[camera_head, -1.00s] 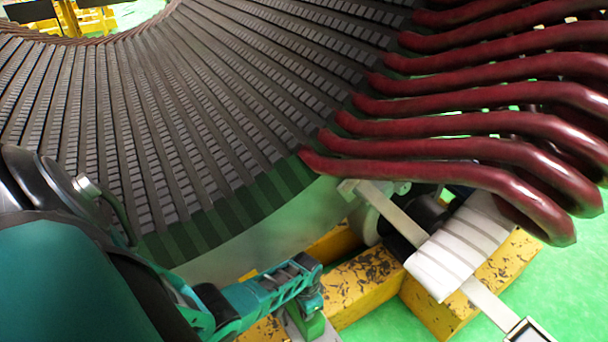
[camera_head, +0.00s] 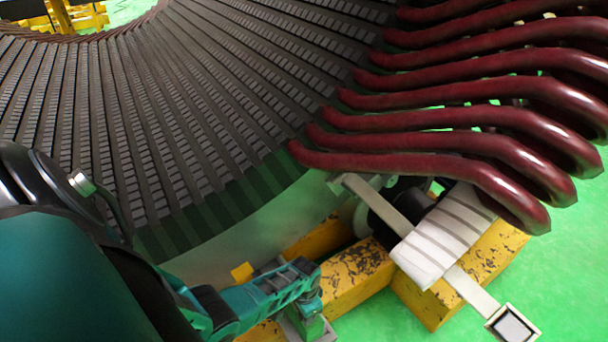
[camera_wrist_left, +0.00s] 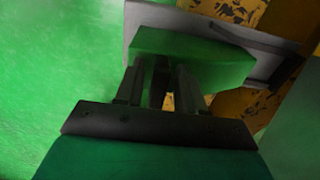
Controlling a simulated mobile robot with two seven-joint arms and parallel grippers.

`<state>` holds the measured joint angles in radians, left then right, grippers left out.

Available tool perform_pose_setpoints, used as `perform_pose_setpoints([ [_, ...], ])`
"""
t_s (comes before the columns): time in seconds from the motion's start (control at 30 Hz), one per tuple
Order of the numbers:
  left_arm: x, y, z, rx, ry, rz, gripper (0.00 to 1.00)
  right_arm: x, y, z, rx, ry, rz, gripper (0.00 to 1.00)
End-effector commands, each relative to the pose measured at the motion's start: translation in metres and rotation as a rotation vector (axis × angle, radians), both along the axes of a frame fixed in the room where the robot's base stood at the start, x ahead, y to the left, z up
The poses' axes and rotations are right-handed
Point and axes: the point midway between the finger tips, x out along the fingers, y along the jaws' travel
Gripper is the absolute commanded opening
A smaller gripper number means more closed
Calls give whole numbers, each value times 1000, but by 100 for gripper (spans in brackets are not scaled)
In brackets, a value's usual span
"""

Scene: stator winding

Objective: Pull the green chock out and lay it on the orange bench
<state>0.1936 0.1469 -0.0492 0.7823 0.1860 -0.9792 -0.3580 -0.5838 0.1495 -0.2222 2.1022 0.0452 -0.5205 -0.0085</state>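The green chock (camera_head: 314,329) shows in the head view at the bottom, just under my left gripper (camera_head: 312,300). In the left wrist view the chock (camera_wrist_left: 190,58) lies across the front of my left gripper (camera_wrist_left: 160,75), against a grey plate (camera_wrist_left: 225,22). The two dark fingers are a little apart and reach to the chock's near edge. Their tips are partly hidden, so I cannot tell whether they clamp the chock. My right gripper is not in view. No orange bench is identifiable.
A large dark slotted stator (camera_head: 200,120) fills the upper left. Dark red coil ends (camera_head: 420,165) jut out at the right. Yellow worn beams (camera_head: 365,278) stand beside the chock, with a white pad (camera_head: 440,240) on a bar. Green floor (camera_head: 560,270) is clear at lower right.

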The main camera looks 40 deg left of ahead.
Motion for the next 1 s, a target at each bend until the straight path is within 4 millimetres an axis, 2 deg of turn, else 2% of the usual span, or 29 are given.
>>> perform_pose_setpoints([
  [0.03,0,0,0,0,0,0,44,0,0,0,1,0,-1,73],
  [0.13,0,0,0,0,0,0,53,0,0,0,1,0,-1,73],
  [0.47,0,1,5,1,0,0,53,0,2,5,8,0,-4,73],
  [0.63,0,1,30,2,-1,0,53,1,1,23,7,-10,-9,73],
  [1.0,0,1,104,1,-1,0,53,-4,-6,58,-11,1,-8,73],
])
